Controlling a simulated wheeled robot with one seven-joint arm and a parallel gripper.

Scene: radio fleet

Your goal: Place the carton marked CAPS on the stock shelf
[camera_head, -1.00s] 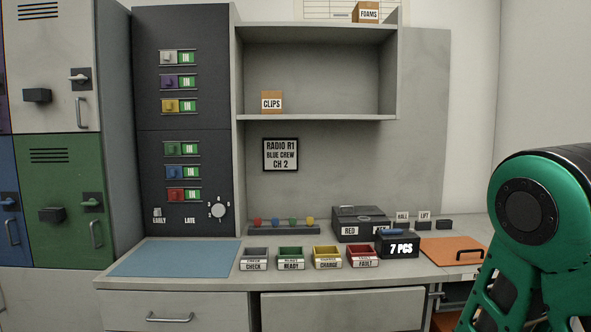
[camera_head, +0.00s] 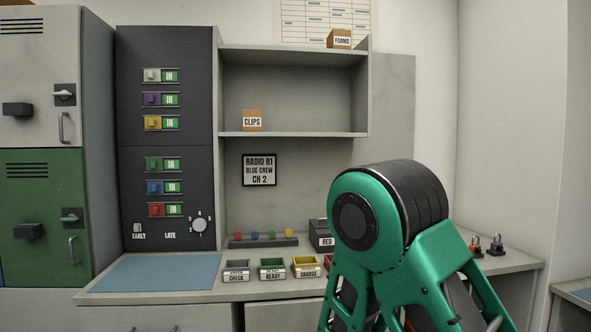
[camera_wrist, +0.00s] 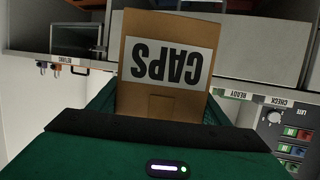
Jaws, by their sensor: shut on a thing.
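The brown carton marked CAPS (camera_wrist: 162,97) fills the middle of the wrist view, its label upside down there. My gripper (camera_wrist: 160,110) is shut on it; the fingers show only in part at its sides. In the head view my green arm stands at the lower right, and the gripper and carton are hidden. The stock shelf (camera_head: 290,134) is above the counter. A carton marked CLIPS (camera_head: 252,121) stands on its left part, and the board to the right of it is bare. A carton marked FOAMS (camera_head: 340,39) stands on the top board.
The counter carries a blue mat (camera_head: 165,273), small trays marked CHECK (camera_head: 236,271), READY (camera_head: 272,269) and CHARGE (camera_head: 307,267), and a dark box marked RED (camera_head: 321,240). Padlocks (camera_head: 486,246) stand at the right. A dark switch panel (camera_head: 165,130) rises left of the shelf.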

